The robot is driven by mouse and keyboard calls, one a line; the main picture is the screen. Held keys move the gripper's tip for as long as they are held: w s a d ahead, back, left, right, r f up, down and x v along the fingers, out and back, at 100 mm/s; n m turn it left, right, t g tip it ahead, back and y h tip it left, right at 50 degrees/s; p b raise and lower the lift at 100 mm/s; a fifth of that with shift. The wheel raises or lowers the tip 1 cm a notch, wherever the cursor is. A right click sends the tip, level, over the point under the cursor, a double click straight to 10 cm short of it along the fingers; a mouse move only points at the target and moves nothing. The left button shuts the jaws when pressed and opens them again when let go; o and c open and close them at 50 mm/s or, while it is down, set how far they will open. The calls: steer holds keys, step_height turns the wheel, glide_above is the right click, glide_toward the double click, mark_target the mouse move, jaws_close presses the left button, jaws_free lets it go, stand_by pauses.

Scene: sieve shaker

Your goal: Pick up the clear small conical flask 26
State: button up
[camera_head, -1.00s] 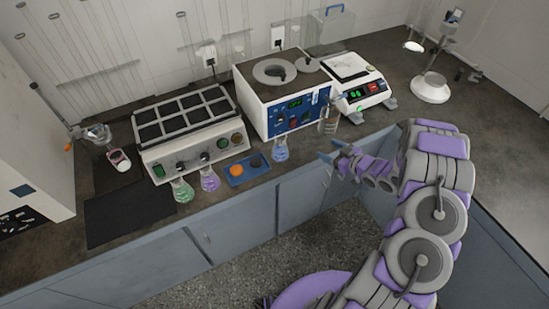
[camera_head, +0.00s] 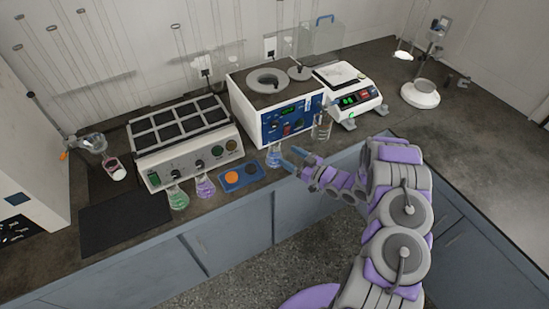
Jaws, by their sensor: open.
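A clear, colourless glass vessel (camera_head: 321,128), probably the small conical flask, stands upright on the counter by the right front corner of the blue-fronted machine. Its exact shape and label are too small to read. A similar flask with blue liquid (camera_head: 274,156) stands in front of the machine. My gripper (camera_head: 293,159) is open and empty, with its blue fingertips pointing left. In the picture it is just right of the blue flask, and below and left of the clear vessel. I cannot tell whether a fingertip touches the blue flask.
Flasks with green (camera_head: 177,198) and purple (camera_head: 205,188) liquid stand at the front edge, left of a blue tray (camera_head: 243,182). The blue-fronted machine (camera_head: 290,125) and a white balance (camera_head: 352,102) stand behind. A dark mat (camera_head: 125,224) lies at left. The right counter has free room.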

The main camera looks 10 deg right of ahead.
mark_target(279, 150)
steer(key=shift+b+x, duration=0.75)
steer(key=shift+x, duration=3.2)
jaws_close()
